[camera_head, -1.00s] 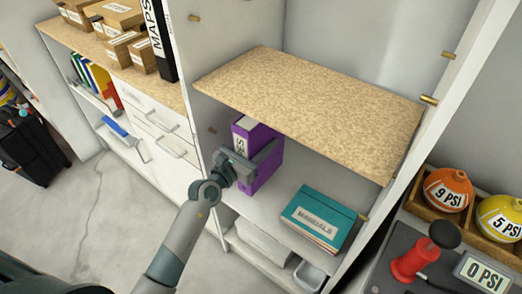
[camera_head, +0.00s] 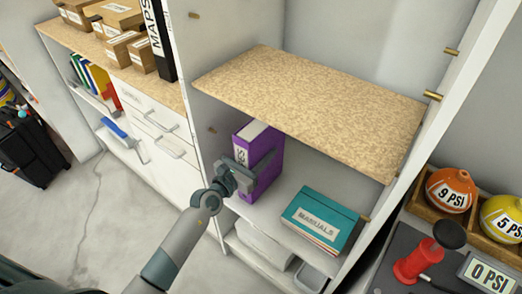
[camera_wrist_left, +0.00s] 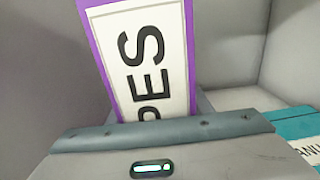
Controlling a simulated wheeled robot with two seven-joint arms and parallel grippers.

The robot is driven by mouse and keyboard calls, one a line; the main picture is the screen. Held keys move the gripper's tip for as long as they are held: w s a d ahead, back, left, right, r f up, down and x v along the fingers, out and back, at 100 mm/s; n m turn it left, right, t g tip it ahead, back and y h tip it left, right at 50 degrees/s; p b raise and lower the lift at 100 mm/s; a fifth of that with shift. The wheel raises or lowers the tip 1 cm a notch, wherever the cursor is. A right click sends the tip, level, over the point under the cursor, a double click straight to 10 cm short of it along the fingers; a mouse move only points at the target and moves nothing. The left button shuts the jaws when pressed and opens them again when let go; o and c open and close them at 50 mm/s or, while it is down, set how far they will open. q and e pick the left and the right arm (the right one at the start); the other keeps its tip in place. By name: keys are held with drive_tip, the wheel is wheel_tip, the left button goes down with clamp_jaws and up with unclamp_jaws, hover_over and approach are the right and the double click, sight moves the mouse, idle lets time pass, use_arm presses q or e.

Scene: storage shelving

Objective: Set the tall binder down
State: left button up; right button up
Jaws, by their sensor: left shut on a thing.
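The tall purple binder (camera_head: 259,158) with a white spine label stands on the white shelf below the speckled board, at its left side. It leans slightly. My left gripper (camera_head: 240,172) is shut on the binder across its spine. In the left wrist view the purple binder (camera_wrist_left: 104,62) rises upright behind the gripper (camera_wrist_left: 160,128), its label ending in "PES". The binder's lower part is hidden by the gripper there. My right gripper is not in view.
A teal box of manuals (camera_head: 320,219) lies on the same shelf to the right. The speckled board (camera_head: 310,105) is close above the binder. A black MAPS binder (camera_head: 158,40) stands at upper left. White shelf floor shows between binder and manuals.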

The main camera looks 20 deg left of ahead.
use_arm(q)
drive_tip(key=o, duration=1.6)
drive_tip(key=shift+f, duration=0.1)
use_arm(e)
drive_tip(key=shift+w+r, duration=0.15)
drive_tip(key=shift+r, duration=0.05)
use_arm(q)
drive_tip(key=shift+b+v, duration=0.35)
drive_tip(key=shift+v, duration=5.7)
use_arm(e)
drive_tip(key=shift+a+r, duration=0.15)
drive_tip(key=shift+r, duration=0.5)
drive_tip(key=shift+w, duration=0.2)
